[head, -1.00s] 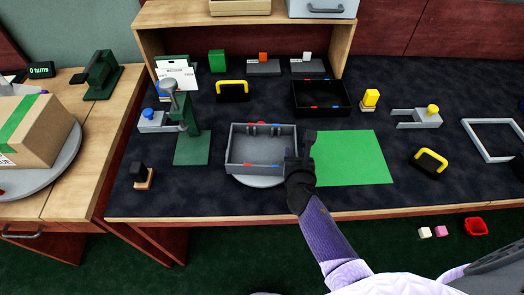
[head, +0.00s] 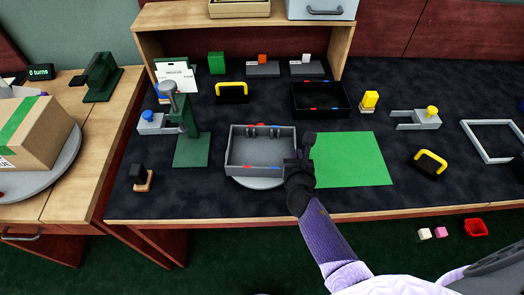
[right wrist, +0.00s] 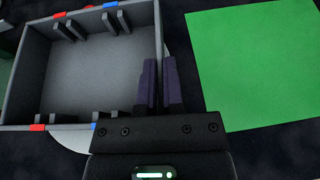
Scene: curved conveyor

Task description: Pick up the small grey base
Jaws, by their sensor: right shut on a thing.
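The small grey base (head: 258,149) is an open grey tray with red and blue marks on its rims and small upright tabs inside. It sits on a round light-grey disc (head: 258,182) on the dark mat. It also fills the left of the right wrist view (right wrist: 90,75). My right gripper (head: 302,148) is at the base's right wall, shut on that wall. In the right wrist view its two dark fingers (right wrist: 158,85) stand either side of the wall. My left gripper is not in view.
A green sheet (head: 350,160) lies just right of the base. A green press (head: 190,130) stands to its left. A black tray (head: 320,98) and a yellow-handled black block (head: 232,91) lie behind. Another yellow-handled block (head: 429,163) is at the right.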

